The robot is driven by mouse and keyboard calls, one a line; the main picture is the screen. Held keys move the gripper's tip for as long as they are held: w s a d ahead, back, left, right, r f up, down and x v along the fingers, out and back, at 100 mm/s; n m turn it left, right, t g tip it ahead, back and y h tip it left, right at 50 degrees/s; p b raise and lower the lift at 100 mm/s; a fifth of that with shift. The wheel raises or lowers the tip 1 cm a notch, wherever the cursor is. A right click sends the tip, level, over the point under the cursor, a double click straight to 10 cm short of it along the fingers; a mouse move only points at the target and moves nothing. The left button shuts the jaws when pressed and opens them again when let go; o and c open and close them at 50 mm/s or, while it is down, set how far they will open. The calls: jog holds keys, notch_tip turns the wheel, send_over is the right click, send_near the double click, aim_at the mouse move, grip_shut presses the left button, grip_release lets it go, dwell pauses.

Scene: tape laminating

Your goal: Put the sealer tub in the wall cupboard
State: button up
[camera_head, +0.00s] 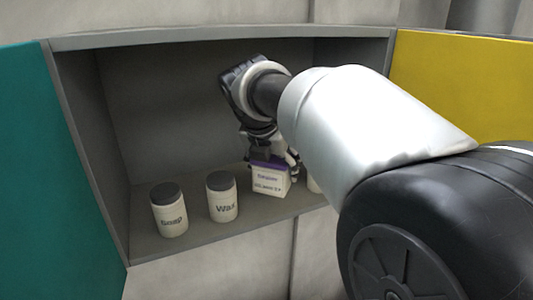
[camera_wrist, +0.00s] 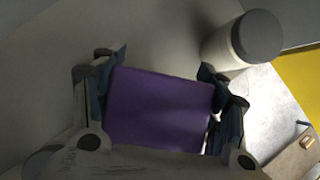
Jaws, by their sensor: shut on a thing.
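The tub I take for the sealer tub (camera_head: 270,182) is white and boxy with a purple lid and a label too small to read surely. It is inside the wall cupboard (camera_head: 150,246), upright just above or on the shelf floor; I cannot tell whether it touches. My gripper (camera_head: 272,158) is shut on it from above. In the wrist view the purple lid (camera_wrist: 158,108) sits between the two fingers of my gripper (camera_wrist: 165,85). The cupboard is open at the front.
A jar marked Soap (camera_head: 169,210) and one marked Wax (camera_head: 222,197) stand on the shelf left of the tub. Another jar (camera_head: 313,184) stands close on its right, partly hidden by my arm. A teal door (camera_head: 55,170) and a yellow door (camera_head: 465,85) flank the cupboard.

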aim_at(275, 177)
jog(key=shift+w, duration=0.35)
jog(key=f, duration=0.3)
jog(key=shift+s, duration=0.25)
jog(key=shift+w+f, duration=0.1)
jog(key=shift+f, duration=0.1)
jog(key=shift+w, duration=0.1)
jog(key=shift+f, duration=0.15)
jog(key=o, duration=1.6)
